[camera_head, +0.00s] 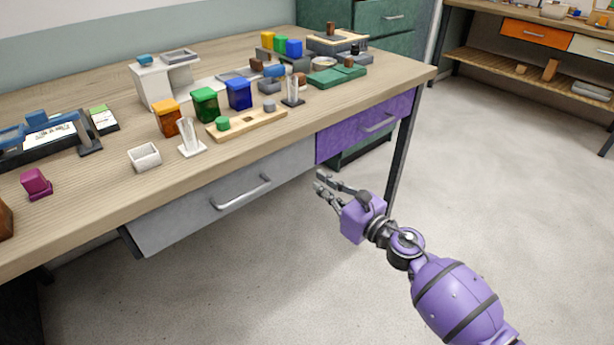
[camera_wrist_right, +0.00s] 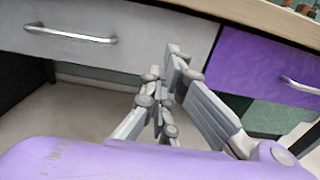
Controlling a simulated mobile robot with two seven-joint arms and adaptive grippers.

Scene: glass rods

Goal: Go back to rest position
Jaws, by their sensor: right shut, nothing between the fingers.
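My right gripper (camera_head: 320,182) is shut and empty. It hangs in the air in front of the workbench (camera_head: 90,222), below the tabletop's front edge. In the right wrist view its fingers (camera_wrist_right: 167,75) show with nothing between them, in front of the drawers. A holder with upright glass rods (camera_head: 189,136) stands near the front of the tabletop. A second holder with rods (camera_head: 292,92) stands farther back. My left gripper is not in view.
A grey drawer (camera_head: 180,220) and a purple drawer (camera_head: 340,140) are closed under the tabletop. Small coloured bins, including a green bin (camera_head: 205,105), and a white box (camera_head: 144,157) stand on top. The floor (camera_head: 520,200) to the right is clear.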

